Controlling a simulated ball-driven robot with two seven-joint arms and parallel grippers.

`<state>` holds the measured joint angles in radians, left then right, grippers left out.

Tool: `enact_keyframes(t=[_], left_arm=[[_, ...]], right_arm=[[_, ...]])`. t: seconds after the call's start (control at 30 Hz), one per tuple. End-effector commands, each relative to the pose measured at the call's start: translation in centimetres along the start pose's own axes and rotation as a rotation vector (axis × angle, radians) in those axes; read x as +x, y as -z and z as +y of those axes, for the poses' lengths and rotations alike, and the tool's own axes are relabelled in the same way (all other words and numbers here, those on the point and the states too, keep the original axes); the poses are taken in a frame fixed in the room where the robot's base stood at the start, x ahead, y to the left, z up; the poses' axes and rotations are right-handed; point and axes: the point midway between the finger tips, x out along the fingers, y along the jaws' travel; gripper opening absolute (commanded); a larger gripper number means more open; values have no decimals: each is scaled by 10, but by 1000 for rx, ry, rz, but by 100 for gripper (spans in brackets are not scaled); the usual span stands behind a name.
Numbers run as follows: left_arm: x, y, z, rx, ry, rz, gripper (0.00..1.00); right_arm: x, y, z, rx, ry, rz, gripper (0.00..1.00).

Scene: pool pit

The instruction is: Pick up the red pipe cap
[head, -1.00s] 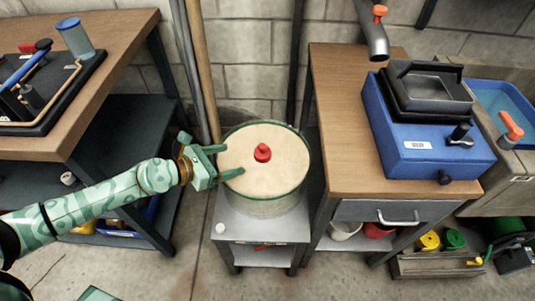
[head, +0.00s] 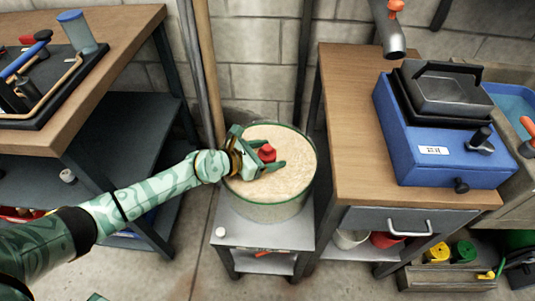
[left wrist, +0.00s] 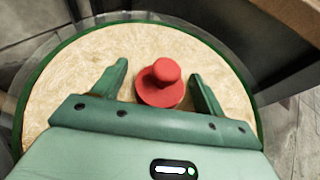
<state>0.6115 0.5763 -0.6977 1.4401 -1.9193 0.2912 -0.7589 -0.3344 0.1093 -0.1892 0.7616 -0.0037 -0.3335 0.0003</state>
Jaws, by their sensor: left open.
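The red pipe cap (head: 267,152) stands upright on the pale round top of a drum (head: 296,170) with a green rim. It also shows in the left wrist view (left wrist: 161,83), with a wide base and a round knob. My left gripper (head: 262,151) is open, low over the drum top, with one finger on either side of the cap. In the left wrist view the fingers (left wrist: 158,84) show a gap to the cap on both sides, and the cap is closer to the right finger.
The drum stands on a small grey stand (head: 244,230). A wooden bench (head: 350,120) with a blue machine (head: 440,140) is close on the right. A workbench (head: 120,70) is at the left. Upright poles (head: 208,70) stand behind the drum.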

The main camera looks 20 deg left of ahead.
Motion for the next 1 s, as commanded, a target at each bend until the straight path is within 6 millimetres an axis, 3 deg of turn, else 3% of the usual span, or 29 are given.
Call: enact_keyframes(t=[0.03,0.2,0.5,0.67,0.9,1.0], left_arm=[[0,0,0,0,0,0,72],[0,0,0,0,0,0,25],[-1,-1,0,0,-1,-1,20],[-6,-14,1,2,-2,-4,20],[-27,-65,1,6,-4,-9,20],[-39,-95,1,8,-4,-12,20]], right_arm=[[0,0,1,0,-1,0,0],[0,-1,2,0,-2,-1,0],[0,0,2,1,-3,1,0],[-8,3,4,8,-6,16,0],[-35,2,-17,65,20,56,0],[-56,9,-12,64,8,82,0]])
